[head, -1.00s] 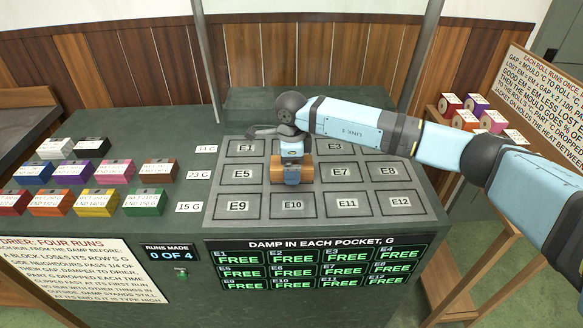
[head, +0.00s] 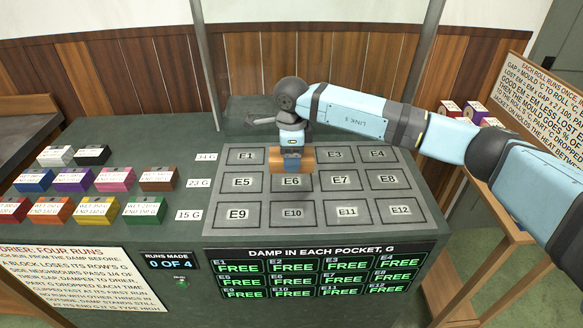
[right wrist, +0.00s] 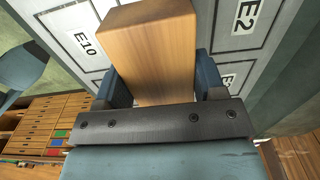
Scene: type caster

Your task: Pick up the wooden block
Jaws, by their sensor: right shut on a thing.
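The wooden block (head: 306,160) is a plain light-brown piece over the pocket grid, near pocket E6 in the head view. In the right wrist view the block (right wrist: 155,50) stands between the two finger pads. My right gripper (head: 291,163) is shut on it from above; in the wrist view the gripper (right wrist: 165,88) has one finger on each side of it. I cannot tell whether the block's underside touches the grid. My left gripper does not show.
The grey pocket grid (head: 263,213) has labelled pockets, E1 to E12. Several coloured blocks, such as a green one (head: 145,210), stand in rows at the left. A display (head: 320,270) reads FREE for every pocket. A rack with coloured rolls (head: 473,112) stands at the right.

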